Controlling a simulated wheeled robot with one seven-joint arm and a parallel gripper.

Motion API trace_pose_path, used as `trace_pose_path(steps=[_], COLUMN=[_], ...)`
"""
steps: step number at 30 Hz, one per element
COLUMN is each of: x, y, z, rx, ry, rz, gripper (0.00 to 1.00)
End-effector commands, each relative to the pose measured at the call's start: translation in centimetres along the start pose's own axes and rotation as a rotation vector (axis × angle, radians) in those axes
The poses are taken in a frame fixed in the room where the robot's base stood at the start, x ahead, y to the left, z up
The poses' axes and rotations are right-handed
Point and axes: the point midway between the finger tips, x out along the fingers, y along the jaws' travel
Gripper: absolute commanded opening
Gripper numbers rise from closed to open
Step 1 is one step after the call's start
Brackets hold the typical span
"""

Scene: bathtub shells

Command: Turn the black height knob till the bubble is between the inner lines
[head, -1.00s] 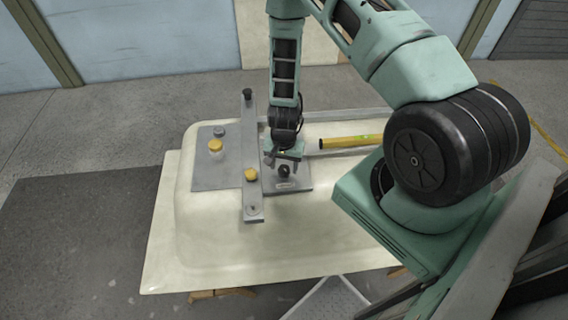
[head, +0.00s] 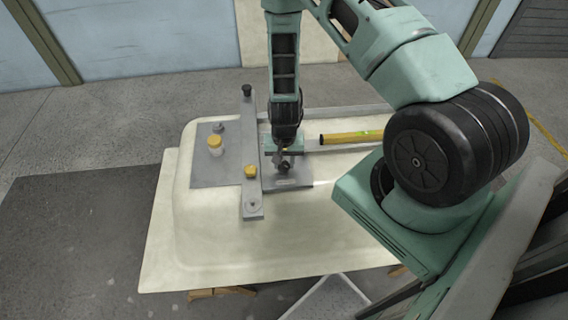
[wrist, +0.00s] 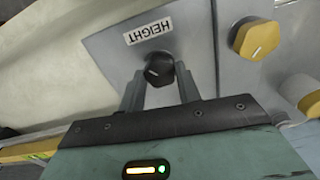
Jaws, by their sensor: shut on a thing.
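The black height knob (wrist: 158,70), with a pale pointer mark, sits on a grey plate beside a HEIGHT label (wrist: 148,32). My gripper (wrist: 160,88) is shut on the knob, one finger on each side of it. In the head view my gripper (head: 284,160) points down at the knob (head: 284,168), which it partly covers. A yellow spirit level (head: 345,139) lies to the right of the plate, with a small green vial (head: 366,133). The bubble and its lines are too small to read. In the wrist view part of the level (wrist: 20,152) shows at lower left.
The fixture lies on a cream upturned tub shell (head: 200,240). A long grey bar (head: 252,140) crosses it just left of the knob. Yellow knobs (head: 251,170) (head: 215,142) and a black knob (head: 247,91) stand close by. The tub's front is clear.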

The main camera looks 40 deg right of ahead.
Motion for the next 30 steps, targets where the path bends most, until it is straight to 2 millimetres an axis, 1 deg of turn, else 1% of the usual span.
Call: trace_pose_path(steps=[8, 9, 11, 22, 26, 30], x=[0.0, 0.0, 0.0, -0.3, -1.5, -3.6], y=[0.0, 0.0, 0.0, 0.0, -0.1, -0.1], z=[0.1, 0.1, 0.1, 0.0, -0.1, -0.1], rx=[-0.015, -0.014, -0.014, -0.013, -0.014, -0.015], ry=[-0.001, -0.001, -0.001, 0.001, 0.004, 0.005], rz=[0.0, 0.0, 0.0, 0.0, -0.001, -0.002], gripper=[0.11, 0.39, 0.55, 0.55, 0.55, 0.55])
